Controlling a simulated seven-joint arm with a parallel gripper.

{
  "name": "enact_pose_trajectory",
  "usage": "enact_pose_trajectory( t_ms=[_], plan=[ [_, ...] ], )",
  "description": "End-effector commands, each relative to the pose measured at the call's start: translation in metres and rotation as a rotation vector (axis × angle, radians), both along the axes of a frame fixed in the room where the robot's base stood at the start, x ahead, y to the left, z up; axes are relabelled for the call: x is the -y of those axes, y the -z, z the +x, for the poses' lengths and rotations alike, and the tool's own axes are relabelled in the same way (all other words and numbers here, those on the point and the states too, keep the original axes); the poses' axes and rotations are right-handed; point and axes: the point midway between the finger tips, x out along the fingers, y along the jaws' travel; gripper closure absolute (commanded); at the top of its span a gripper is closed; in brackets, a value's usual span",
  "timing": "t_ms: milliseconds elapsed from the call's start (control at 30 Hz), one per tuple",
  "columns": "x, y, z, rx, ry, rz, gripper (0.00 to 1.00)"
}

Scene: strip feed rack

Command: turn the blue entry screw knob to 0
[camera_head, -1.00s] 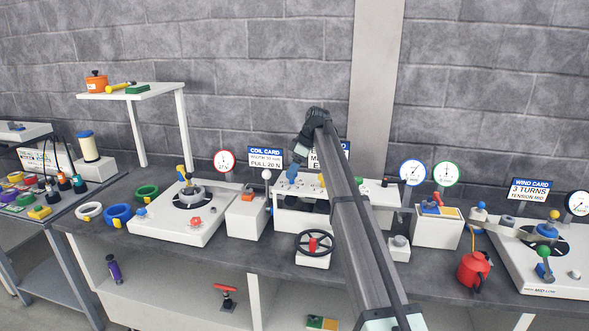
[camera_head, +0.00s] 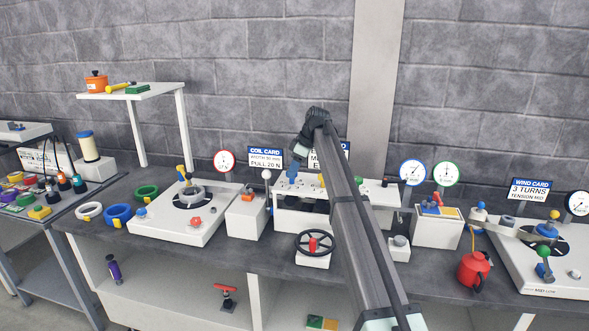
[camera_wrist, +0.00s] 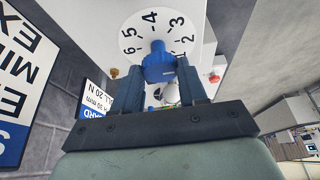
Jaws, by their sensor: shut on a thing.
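The blue knob (camera_wrist: 158,66) stands out from a round white dial (camera_wrist: 131,32) with black numbers in the wrist view. The 4 is at the top of the picture, 5 and 6 are to the left, and 3, 2 and 1 run down the right. My gripper (camera_wrist: 159,78) is shut on the blue knob, one finger on each side. The fingers cover the lower part of the dial, and I see no 0. I cannot tell which number the knob points to. In the head view my wrist is over the white rack (camera_head: 285,220), left of my forearm.
Sign cards stand close by, one reading COIL CARD (camera_head: 265,157) in the head view. My forearm hides part of the rack.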

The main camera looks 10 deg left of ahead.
Motion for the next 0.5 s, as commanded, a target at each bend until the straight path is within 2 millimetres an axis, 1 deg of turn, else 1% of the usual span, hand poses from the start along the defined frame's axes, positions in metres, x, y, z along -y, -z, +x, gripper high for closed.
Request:
enact_pose_trajectory(
  t_ms=[267,500],
  plan=[
    [-0.0002,0.0004,-0.0036,-0.001,0.149,-0.002,0.88],
    [-0.0011,0.0003,-0.006,0.0,0.366,-0.001,0.88]
  ],
)
